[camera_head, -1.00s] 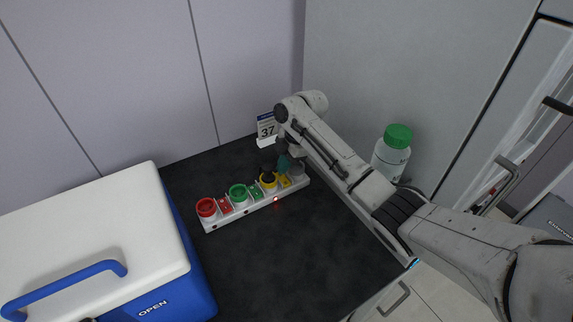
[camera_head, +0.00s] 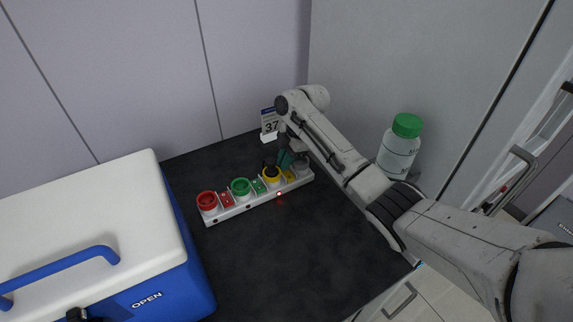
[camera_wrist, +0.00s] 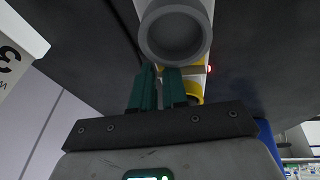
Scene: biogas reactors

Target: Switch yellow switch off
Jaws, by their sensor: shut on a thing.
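The yellow switch (camera_head: 272,179) is a round yellow base with a dark knob, on a white strip (camera_head: 240,207) on the dark bench. My gripper (camera_head: 286,159) reaches down at this switch from behind and to the right. In the wrist view, its teal fingers (camera_wrist: 159,86) are close together, shut on the switch. The yellow switch (camera_wrist: 195,92) shows only partly there, behind and beside the fingers. The exact contact is hidden by the fingers.
A green switch (camera_head: 240,188) and a red switch (camera_head: 207,201) sit left on the strip. A grey round part (camera_wrist: 174,36) is close by the fingers. A blue-white cooler (camera_head: 90,230) stands left, a green-capped bottle (camera_head: 398,150) right. The bench front is clear.

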